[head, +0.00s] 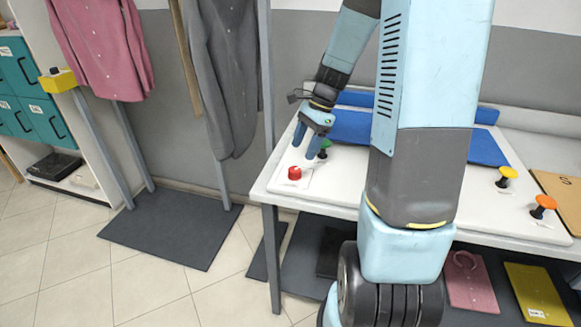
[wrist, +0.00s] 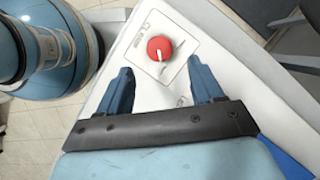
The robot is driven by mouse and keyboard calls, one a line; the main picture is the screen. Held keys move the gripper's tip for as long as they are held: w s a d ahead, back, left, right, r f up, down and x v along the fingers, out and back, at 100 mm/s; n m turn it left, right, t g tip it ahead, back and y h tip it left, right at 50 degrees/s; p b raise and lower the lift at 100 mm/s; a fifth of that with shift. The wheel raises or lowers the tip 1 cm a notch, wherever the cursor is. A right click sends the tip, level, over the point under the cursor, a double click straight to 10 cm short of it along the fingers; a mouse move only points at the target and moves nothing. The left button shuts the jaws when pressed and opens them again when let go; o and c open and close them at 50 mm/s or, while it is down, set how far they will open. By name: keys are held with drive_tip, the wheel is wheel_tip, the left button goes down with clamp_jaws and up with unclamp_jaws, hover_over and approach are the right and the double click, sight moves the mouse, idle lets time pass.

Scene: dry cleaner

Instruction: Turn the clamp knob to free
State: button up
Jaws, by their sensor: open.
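The red clamp knob (head: 294,173) sits on a pale plate at the left front corner of the white table. In the wrist view the red knob (wrist: 159,48) shows a short white pointer line aimed toward my gripper. Printed marks lie beside it, too small to read. My gripper (head: 311,143) points down over the table, just behind the knob. In the wrist view my gripper (wrist: 160,70) is open, with its blue fingers apart and the knob beyond the gap between their tips. Nothing is held, and the fingers appear clear of the knob.
Yellow (head: 507,175) and orange (head: 542,205) knobs stand at the table's right. Blue pads (head: 350,126) lie behind my arm.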

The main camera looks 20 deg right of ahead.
sight(295, 168)
drive_tip(key=x, duration=0.7)
drive_tip(key=shift+f, duration=0.1)
drive_tip(key=shift+c, duration=0.5)
